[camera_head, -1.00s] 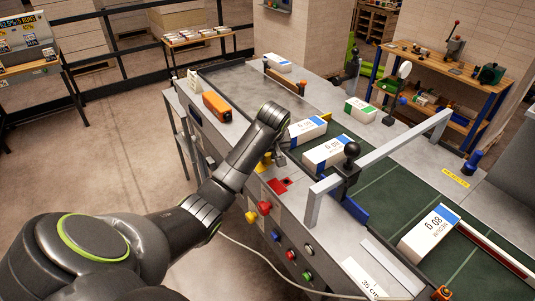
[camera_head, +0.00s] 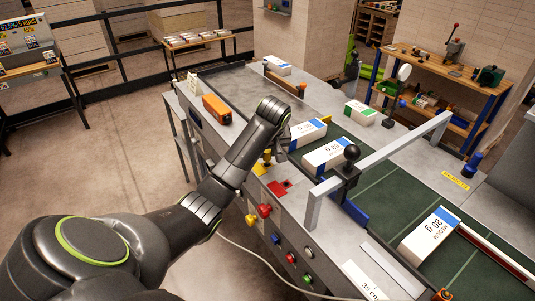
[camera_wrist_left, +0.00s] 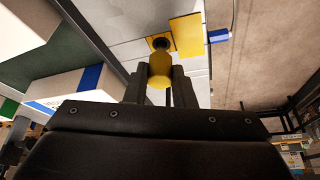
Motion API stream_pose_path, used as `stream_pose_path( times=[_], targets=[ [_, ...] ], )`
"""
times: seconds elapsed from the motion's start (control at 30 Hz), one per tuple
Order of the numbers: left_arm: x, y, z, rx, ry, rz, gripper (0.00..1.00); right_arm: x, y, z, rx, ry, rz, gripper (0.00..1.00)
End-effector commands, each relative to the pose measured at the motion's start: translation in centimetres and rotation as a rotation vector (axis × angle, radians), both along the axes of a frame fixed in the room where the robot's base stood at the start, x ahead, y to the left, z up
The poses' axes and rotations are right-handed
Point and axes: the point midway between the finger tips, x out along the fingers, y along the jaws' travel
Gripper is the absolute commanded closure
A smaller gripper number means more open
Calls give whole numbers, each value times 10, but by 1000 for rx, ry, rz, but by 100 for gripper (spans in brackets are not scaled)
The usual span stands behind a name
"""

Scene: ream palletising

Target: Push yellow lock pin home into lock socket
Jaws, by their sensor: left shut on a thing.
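In the left wrist view the yellow lock pin (camera_wrist_left: 159,68) is between the two dark fingers of my left gripper (camera_wrist_left: 168,88), which is shut on it. The pin's far end points at the lock socket (camera_wrist_left: 161,43), a dark round opening beside a yellow plate (camera_wrist_left: 187,36). Pin and opening overlap in this view, so I cannot tell how deep the pin sits. In the head view my left gripper (camera_head: 277,156) is low at the table's near edge, with the yellow pin (camera_head: 267,156) showing beside it. My right gripper is not in view.
Wrapped reams (camera_head: 327,154) lie on the green conveyor just right of my gripper. A grey frame (camera_head: 385,160) and a black-knobbed lever (camera_head: 351,152) stand farther right. An orange box (camera_head: 217,108) sits to the left.

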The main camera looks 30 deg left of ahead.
Motion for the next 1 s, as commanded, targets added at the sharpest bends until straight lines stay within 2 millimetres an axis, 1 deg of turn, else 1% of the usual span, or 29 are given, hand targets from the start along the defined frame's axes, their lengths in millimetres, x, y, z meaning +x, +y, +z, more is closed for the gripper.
stream_pose_path(
  times=[0.7,1.0],
  targets=[
    [0,0,29,-1,-1,0,100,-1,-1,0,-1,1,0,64],
    [0,0,34,0,0,0,100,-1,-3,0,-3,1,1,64]
  ],
)
